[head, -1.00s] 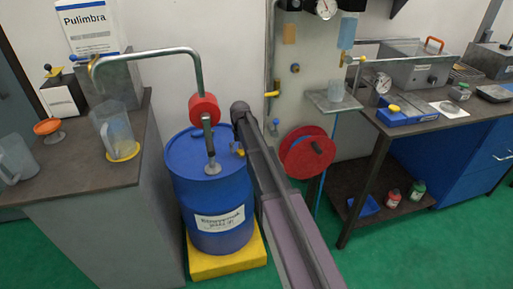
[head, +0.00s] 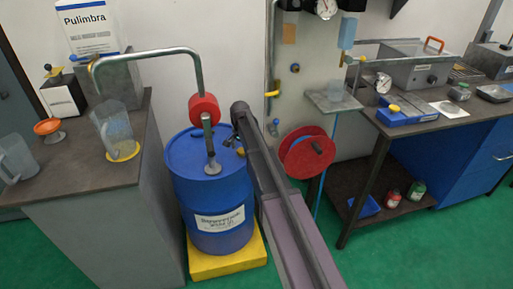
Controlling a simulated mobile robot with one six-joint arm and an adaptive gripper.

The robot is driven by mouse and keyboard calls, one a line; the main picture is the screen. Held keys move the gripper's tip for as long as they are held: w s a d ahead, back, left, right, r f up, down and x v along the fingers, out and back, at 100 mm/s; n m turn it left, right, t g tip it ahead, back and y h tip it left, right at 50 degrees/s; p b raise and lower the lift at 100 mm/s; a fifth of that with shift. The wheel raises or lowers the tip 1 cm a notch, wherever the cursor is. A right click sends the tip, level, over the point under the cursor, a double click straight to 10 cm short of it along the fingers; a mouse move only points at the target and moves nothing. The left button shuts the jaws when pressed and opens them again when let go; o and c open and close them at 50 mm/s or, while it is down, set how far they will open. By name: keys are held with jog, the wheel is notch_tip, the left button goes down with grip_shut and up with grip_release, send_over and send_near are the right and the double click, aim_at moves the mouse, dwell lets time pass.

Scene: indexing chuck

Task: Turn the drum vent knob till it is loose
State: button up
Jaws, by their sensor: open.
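The blue drum (head: 210,190) stands upright on a yellow base and has a white label on its front. A small yellow knob (head: 240,152) sits at the right edge of the drum's lid, close beside my arm. My gripper (head: 229,143) is at the end of my dark arm, over the right part of the lid and just to the upper left of the yellow knob. It is open and appears empty. It is small in view, and I cannot tell whether it touches anything.
A grey pump fitting (head: 210,150) rises from the lid, with a red cylinder (head: 204,109) and a bent pipe (head: 150,53) above it. A red hose reel (head: 307,153) is to the right. A grey cabinet (head: 95,200) stands close on the left.

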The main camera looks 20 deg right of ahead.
aim_at(242, 150)
jog(key=shift+m, duration=1)
notch_tip(242, 150, up, 8)
jog(key=p, duration=0.8)
jog(key=s+r+n+p, duration=0.4)
jog(key=s+r+p, duration=0.1)
jog(key=s, duration=0.6)
jog(key=s+r+n+p, duration=0.4)
jog(key=s+r+p, duration=0.2)
jog(key=s, duration=0.6)
jog(key=shift+s+r+n, duration=0.2)
jog(key=shift+r+n, duration=0.05)
jog(key=shift+n, duration=0.15)
